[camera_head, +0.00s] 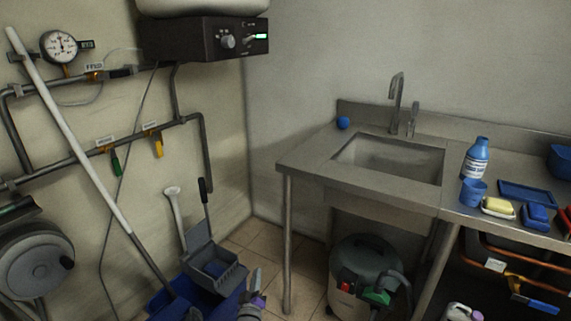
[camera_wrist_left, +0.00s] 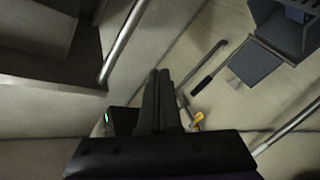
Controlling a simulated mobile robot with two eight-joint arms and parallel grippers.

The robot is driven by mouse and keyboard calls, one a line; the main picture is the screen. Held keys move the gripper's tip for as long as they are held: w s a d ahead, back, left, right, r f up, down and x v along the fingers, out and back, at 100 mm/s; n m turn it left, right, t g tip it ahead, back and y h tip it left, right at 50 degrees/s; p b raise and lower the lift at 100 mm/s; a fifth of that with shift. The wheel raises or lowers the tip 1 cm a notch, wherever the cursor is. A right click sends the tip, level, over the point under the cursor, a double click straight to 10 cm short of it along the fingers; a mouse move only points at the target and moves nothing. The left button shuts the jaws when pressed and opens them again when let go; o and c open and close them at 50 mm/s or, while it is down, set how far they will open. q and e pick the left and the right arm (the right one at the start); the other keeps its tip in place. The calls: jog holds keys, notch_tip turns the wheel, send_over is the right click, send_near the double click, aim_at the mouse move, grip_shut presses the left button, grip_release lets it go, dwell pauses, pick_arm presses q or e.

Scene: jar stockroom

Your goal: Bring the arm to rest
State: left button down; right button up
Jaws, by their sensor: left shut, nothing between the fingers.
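My left gripper (camera_head: 256,278) shows at the bottom of the head view, in front of the blue bucket (camera_head: 170,303) and to the left of the sink table's front leg. Only its fingers and part of the wrist show there. In the left wrist view my left gripper (camera_wrist_left: 158,75) has its two dark fingers together, with nothing between them. The rest of the left arm is out of the picture. My right gripper is in neither view.
A steel sink table (camera_head: 310,157) fills the right side, carrying a blue bottle (camera_head: 476,160), a blue cup (camera_head: 473,192) and a blue tray (camera_head: 527,193). A vacuum cleaner (camera_head: 362,265) stands beneath. A mop pole (camera_head: 75,140) leans at the left. Tiled floor is clear behind the gripper.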

pick_arm(q)
jog(key=s+a+r+m+g, duration=0.2)
jog(key=s+r+g, duration=0.2)
jog(key=s, duration=0.5)
jog(key=s+a+r+m+g, duration=0.25)
jog(key=s+r, duration=0.25)
jog(key=s, duration=0.4)
jog(key=s+a+f+m+g, duration=0.1)
jog(key=s+g, duration=0.1)
jog(key=s, duration=0.7)
jog(key=s+a+f+m+g+y, duration=0.1)
jog(key=s+f+g, duration=0.15)
jog(key=s, duration=0.75)
jog(key=s+a+f+m+g, duration=0.1)
jog(key=s+a+g, duration=0.15)
jog(key=s, duration=0.65)
notch_tip(320, 180, up, 30)
jog(key=p, duration=2.6)
jog(key=shift+d+f+t+p, duration=0.25)
jog(key=shift+d+t+p, duration=0.1)
jog(key=shift+d, duration=0.1)
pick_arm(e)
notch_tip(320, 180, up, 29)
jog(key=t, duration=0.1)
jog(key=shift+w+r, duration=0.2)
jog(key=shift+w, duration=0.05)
